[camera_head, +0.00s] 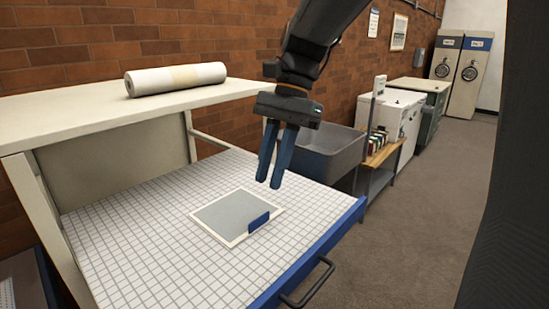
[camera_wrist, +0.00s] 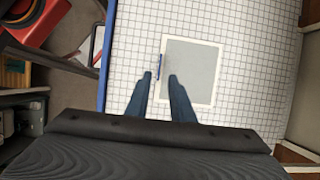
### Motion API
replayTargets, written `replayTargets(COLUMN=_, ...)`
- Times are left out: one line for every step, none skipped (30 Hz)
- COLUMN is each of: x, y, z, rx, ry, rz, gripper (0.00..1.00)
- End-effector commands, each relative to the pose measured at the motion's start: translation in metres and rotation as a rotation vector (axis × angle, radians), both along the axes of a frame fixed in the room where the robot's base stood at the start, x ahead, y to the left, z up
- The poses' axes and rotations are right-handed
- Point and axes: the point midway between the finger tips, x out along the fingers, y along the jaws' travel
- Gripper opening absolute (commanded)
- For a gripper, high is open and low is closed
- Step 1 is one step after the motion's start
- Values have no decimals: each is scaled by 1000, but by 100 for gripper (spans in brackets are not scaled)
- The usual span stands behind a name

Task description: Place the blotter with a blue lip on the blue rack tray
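The blotter (camera_head: 225,212) is a flat grey sheet with a white border and a small upright blue lip (camera_head: 259,221) on its near right edge. It lies flat on the white gridded surface of the blue-edged rack tray (camera_head: 318,249). In the wrist view, the blotter (camera_wrist: 200,68) lies ahead of the fingertips, with the lip (camera_wrist: 162,60) on its left border. My gripper (camera_head: 268,182) points down above the tray, its two blue fingers slightly apart with nothing between them. In the wrist view, my gripper (camera_wrist: 160,77) appears near the lip, apart from it.
A white shelf (camera_head: 70,110) with a rolled sheet (camera_head: 175,79) stands above the tray's back left. A grey bin (camera_head: 325,155) is beyond the tray. A dark handle (camera_head: 308,285) projects from the tray's blue front. Open floor (camera_head: 420,220) lies to the right.

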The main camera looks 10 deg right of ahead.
Motion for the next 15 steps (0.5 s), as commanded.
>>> replayTargets(x=3, y=-3, z=7, rx=0, ry=-3, rz=-1, gripper=21)
replayTargets(x=4, y=-5, z=12, rx=0, ry=-3, rz=-1, gripper=21)
replayTargets(x=5, y=-7, z=17, rx=-1, ry=-2, rz=-2, gripper=21)
replayTargets(x=6, y=-8, z=20, rx=-1, ry=-2, rz=-2, gripper=21)
replayTargets(x=7, y=-9, z=23, rx=-1, ry=-2, rz=-2, gripper=21)
replayTargets(x=7, y=-10, z=27, rx=-1, ry=0, rz=-1, gripper=21)
replayTargets(x=7, y=-11, z=29, rx=-1, ry=0, rz=-1, gripper=21)
replayTargets(x=8, y=-11, z=31, rx=-1, ry=0, rz=-1, gripper=21)
replayTargets(x=8, y=-12, z=33, rx=-1, ry=0, rz=-1, gripper=21)
replayTargets(x=8, y=-12, z=34, rx=-1, ry=0, rz=-1, gripper=21)
replayTargets(x=8, y=-12, z=35, rx=-2, ry=1, rz=-1, gripper=21)
replayTargets(x=8, y=-13, z=35, rx=-1, ry=1, rz=-1, gripper=21)
replayTargets(x=8, y=-13, z=35, rx=-1, ry=1, rz=-1, gripper=21)
replayTargets(x=8, y=-13, z=36, rx=-1, ry=1, rz=-1, gripper=21)
replayTargets(x=8, y=-13, z=36, rx=-1, ry=1, rz=-1, gripper=21)
